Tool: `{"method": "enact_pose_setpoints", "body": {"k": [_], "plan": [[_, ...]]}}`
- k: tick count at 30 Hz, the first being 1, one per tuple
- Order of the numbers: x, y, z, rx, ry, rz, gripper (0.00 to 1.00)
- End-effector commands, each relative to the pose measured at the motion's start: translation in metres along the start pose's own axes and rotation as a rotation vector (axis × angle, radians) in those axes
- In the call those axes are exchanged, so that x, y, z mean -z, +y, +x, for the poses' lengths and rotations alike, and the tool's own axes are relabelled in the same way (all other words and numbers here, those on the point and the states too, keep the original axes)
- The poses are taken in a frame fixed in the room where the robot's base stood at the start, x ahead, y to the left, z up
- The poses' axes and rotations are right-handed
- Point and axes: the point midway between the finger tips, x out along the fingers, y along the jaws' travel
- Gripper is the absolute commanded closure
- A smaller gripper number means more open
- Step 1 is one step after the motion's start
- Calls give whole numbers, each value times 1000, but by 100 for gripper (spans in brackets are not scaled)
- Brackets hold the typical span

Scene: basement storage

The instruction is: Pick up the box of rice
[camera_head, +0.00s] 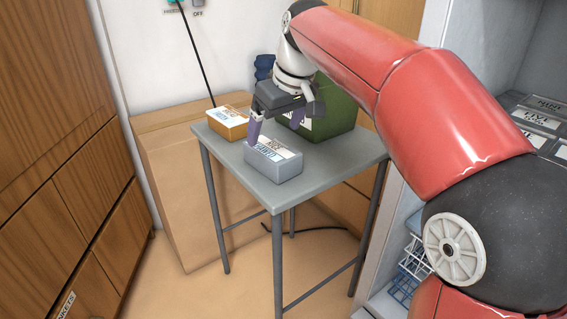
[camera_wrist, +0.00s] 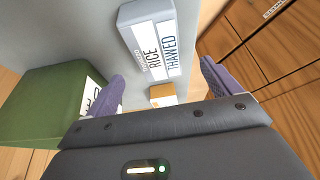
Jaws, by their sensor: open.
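The box of rice is a light grey box (camera_head: 275,166) lying on a small grey table (camera_head: 318,172), near its front edge in the head view. In the wrist view the grey box (camera_wrist: 133,17) bears a white label reading "RICE" and "THAWED". My gripper (camera_head: 276,128) is just behind and above the box in the head view, with its purple fingers apart and nothing between them. In the wrist view my gripper (camera_wrist: 161,75) has one finger on either side, and the box lies ahead between and beyond the tips. I cannot tell whether a finger touches it.
An orange box (camera_head: 228,123) with a white label lies on the table's left side; it also shows in the wrist view (camera_wrist: 162,90). A large green box (camera_head: 338,112) stands at the table's back right. Wooden cabinets (camera_head: 60,120) are left, a white shelf unit (camera_head: 440,60) right.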

Motion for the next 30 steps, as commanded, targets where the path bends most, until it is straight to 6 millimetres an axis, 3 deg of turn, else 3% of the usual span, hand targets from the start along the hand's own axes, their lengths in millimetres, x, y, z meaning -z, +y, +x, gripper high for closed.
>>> {"method": "enact_pose_setpoints", "body": {"k": [15, 30], "plan": [[-6, 4, 65, -2, -1, 1, 11], [-6, 4, 68, -2, -1, 2, 11]]}}
